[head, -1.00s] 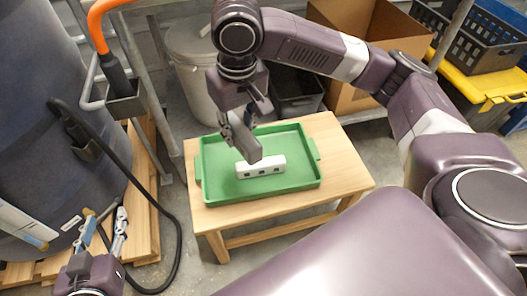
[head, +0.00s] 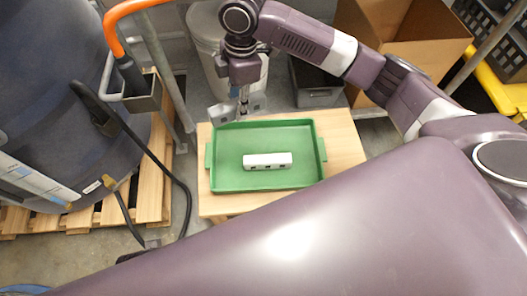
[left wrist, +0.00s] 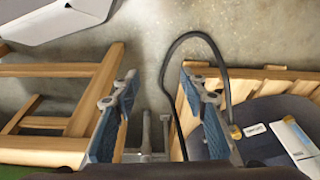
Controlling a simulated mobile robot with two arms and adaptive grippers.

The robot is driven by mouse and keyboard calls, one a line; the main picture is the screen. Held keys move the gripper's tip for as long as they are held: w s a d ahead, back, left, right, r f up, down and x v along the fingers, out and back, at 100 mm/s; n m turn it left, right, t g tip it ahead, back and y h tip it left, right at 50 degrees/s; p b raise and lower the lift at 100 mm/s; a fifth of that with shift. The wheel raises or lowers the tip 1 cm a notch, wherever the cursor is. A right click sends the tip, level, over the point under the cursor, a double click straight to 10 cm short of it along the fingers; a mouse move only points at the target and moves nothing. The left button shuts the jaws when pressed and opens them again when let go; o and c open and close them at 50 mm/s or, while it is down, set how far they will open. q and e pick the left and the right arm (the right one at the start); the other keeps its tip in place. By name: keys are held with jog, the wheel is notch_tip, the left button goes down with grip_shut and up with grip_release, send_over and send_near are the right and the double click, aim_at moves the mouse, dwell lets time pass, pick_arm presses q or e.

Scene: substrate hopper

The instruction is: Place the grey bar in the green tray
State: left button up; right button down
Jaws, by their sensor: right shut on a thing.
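The green tray (head: 222,184) lies on a wooden table. A white bar (head: 267,160) with dark square marks lies inside it. My right gripper (head: 243,112) is shut on the grey bar (head: 222,113), partly hiding it. The grey bar is held crosswise by the tray's far edge, left of its middle; I cannot tell whether it touches the rim. In the left wrist view my left gripper (left wrist: 158,88) is open and empty, its two blue-padded fingers well apart. It is not clearly seen in the head view.
The wooden table (head: 345,150) has bare strips around the tray. A grey bin (head: 318,85) and a cardboard box (head: 420,45) stand behind. At left are a dark drum (head: 60,90) on a wooden pallet (head: 155,180) and a black hose.

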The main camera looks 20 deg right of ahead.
jog(key=b, duration=0.2)
send_over(243, 150)
notch_tip(243, 150, down, 7)
jog(key=f+b, duration=0.1)
jog(key=f, duration=0.6)
jog(key=shift+d+f+b, duration=0.2)
jog(key=shift+f+b, duration=0.05)
jog(key=shift+b, duration=0.15)
notch_tip(243, 150, down, 6)
jog(key=shift+r+b, duration=0.2)
jog(key=shift+b, duration=0.7)
pick_arm(q)
jog(key=w+v, duration=0.1)
jog(key=v, duration=1)
jog(key=shift+w+a+r+t, duration=0.15)
jog(key=shift+w+r+t, duration=0.15)
jog(key=shift+r+t, duration=0.15)
pick_arm(e)
jog(key=shift+s, duration=0.1)
jog(key=c, duration=1.8)
grip_release()
jog(key=shift+f, duration=0.1)
jog(key=shift+c, duration=0.2)
